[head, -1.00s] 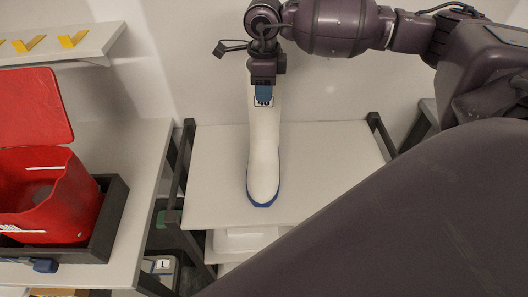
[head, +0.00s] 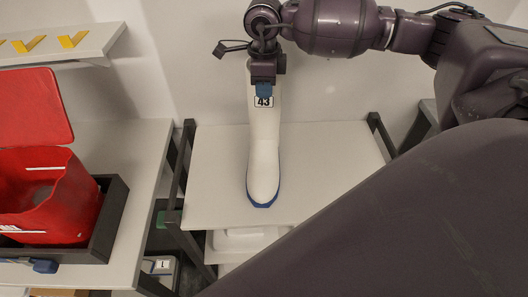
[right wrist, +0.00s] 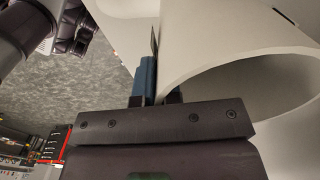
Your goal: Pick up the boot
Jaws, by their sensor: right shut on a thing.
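The boot (head: 264,150) is tall and white with a blue sole and a label marked 43. It stands upright on the white tabletop, toe towards me; I cannot tell if its sole touches the surface. My right gripper (head: 263,90) is at the top of its shaft, with a blue finger just above the label. In the right wrist view the gripper (right wrist: 160,95) is shut on the shaft wall, one finger on each side. The boot's round opening rim (right wrist: 235,62) is to the right there. My left gripper is not in view.
The tabletop (head: 330,170) is otherwise clear, with dark posts at its sides. On the left bench, a red open-lidded bin (head: 45,205) sits in a dark tray (head: 112,215). A wall is close behind.

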